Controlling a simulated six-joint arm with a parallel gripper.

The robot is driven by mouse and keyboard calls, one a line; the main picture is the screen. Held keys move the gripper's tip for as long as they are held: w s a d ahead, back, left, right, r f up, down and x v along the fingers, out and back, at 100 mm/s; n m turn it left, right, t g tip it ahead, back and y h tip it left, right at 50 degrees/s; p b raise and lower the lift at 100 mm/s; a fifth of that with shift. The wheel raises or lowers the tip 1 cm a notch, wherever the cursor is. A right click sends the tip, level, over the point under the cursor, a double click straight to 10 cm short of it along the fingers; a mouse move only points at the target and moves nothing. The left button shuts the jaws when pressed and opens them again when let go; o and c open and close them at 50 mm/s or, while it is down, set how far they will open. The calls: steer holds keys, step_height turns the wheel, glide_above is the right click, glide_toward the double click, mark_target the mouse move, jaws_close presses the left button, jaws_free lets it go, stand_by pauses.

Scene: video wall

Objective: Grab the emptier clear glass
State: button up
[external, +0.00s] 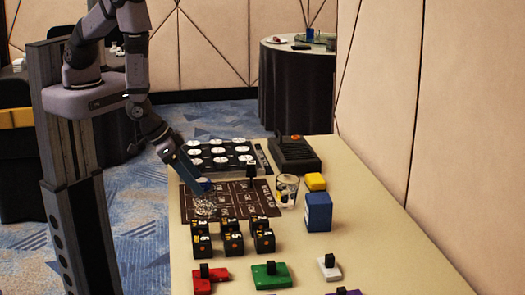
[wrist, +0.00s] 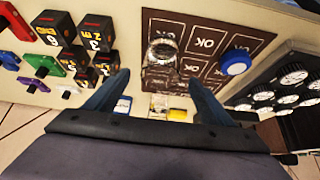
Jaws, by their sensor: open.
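A clear glass (external: 204,206) stands on the brown printed mat, with nothing obvious inside it. In the wrist view this glass (wrist: 163,50) appears just beyond the fingertips, about centred between them. A second clear glass (external: 287,191) stands to the right of the mat and holds some dark and yellowish contents. In the wrist view it is small, behind the fingers (wrist: 158,104), and its contents are unclear. My gripper (external: 202,190) is low over the mat, close to the first glass. In the wrist view its fingers (wrist: 159,80) are spread and empty.
The brown mat (external: 236,211) has a blue round lid (wrist: 235,62) on it. Several black number cubes (external: 232,238) stand in front, with coloured blocks nearer. A blue box (external: 318,211) and yellow block (external: 316,182) are at right. A dial panel (external: 213,157) is behind.

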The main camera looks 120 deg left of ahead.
mark_target(205, 201)
steer(key=shift+w+a+f, duration=0.1)
steer(key=shift+f, duration=0.1)
steer(key=shift+p+x, duration=0.8)
steer(key=shift+x, duration=1.75)
steer(key=c, duration=1.4)
